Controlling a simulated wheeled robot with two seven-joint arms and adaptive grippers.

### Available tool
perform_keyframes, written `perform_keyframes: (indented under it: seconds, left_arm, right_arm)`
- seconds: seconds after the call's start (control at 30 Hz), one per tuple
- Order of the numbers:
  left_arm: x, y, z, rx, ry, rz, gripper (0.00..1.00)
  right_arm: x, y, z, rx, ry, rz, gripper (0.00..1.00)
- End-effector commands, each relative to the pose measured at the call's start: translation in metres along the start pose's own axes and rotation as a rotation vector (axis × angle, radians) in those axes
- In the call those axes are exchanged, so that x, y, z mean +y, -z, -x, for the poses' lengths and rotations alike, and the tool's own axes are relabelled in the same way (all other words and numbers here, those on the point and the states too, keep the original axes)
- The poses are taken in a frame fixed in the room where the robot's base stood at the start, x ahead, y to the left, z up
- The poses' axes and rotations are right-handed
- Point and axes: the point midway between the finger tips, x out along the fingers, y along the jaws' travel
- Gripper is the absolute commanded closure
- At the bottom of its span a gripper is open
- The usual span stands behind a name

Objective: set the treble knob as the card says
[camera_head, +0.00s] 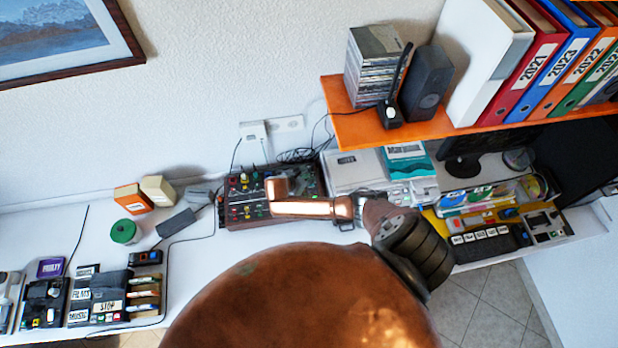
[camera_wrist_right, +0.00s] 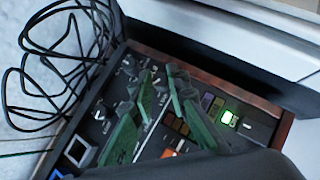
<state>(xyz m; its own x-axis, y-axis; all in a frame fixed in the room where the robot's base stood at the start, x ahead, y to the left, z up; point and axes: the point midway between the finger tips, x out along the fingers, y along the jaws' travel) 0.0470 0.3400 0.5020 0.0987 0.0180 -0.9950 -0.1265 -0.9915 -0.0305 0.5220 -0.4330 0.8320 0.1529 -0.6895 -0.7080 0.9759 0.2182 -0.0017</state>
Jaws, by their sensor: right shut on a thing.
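A dark mixer with wooden sides and rows of coloured knobs and buttons (camera_head: 247,213) sits on the white desk against the wall. It also shows in the right wrist view (camera_wrist_right: 98,113). My right gripper (camera_head: 280,187) reaches over the mixer from the right and covers part of its panel. In the wrist view its green-looking fingers (camera_wrist_right: 160,82) are down at the panel, shut on a small knob that they mostly hide. I cannot read that knob's label or its pointer. I cannot make out which paper is the card. My left gripper is not in view.
Black cables (camera_wrist_right: 62,70) lie beside the mixer. A white machine (camera_head: 352,172) stands to its right, under an orange shelf (camera_head: 365,130) with discs, a speaker and binders.

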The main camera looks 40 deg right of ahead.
Motion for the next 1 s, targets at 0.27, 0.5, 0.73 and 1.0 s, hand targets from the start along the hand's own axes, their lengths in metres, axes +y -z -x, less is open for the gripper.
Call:
perform_keyframes:
  seconds: [0.27, 0.5, 0.73, 1.0]
  left_arm:
    - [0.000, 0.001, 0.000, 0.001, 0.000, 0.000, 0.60]
    - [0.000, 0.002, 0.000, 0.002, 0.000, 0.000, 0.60]
    - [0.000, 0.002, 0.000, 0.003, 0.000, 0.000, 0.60]
    - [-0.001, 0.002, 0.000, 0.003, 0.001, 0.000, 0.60]
  right_arm:
    - [0.001, -0.002, 0.000, -0.004, 0.032, -0.033, 1.00]
    - [0.001, -0.002, 0.000, -0.004, 0.031, -0.032, 0.78]
    - [0.001, -0.001, 0.000, -0.002, 0.030, -0.032, 0.78]
    - [0.003, 0.001, 0.026, 0.001, 0.026, -0.031, 0.78]
